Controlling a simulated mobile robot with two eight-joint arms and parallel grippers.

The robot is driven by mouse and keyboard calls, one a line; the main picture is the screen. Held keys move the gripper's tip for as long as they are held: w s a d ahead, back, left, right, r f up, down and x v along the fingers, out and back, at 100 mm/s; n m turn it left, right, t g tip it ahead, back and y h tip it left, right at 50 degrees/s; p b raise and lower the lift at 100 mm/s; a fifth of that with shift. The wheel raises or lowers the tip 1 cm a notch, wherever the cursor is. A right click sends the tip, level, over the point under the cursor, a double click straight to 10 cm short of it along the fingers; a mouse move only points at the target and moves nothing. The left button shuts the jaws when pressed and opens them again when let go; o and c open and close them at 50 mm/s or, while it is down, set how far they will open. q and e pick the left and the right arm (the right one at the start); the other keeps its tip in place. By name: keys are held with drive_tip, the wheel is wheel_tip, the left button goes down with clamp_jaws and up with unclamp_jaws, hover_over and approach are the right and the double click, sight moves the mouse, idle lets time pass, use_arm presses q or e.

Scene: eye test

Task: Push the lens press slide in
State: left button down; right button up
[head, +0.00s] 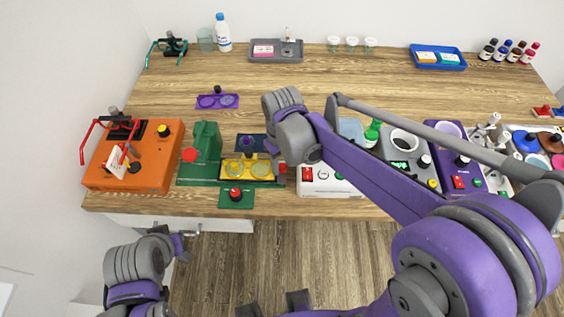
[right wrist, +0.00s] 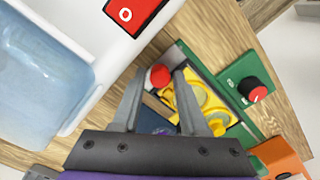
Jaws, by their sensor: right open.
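The lens press is a green machine (head: 205,141) on a green base, left of centre in the head view. Its yellow slide (head: 236,178) carries two round lens rings and also shows in the right wrist view (right wrist: 187,95).
An orange machine (head: 112,172) is at left, and a white device (head: 318,188) is close on the right.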

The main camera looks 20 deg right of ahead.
clamp_jaws()
idle(1.4)
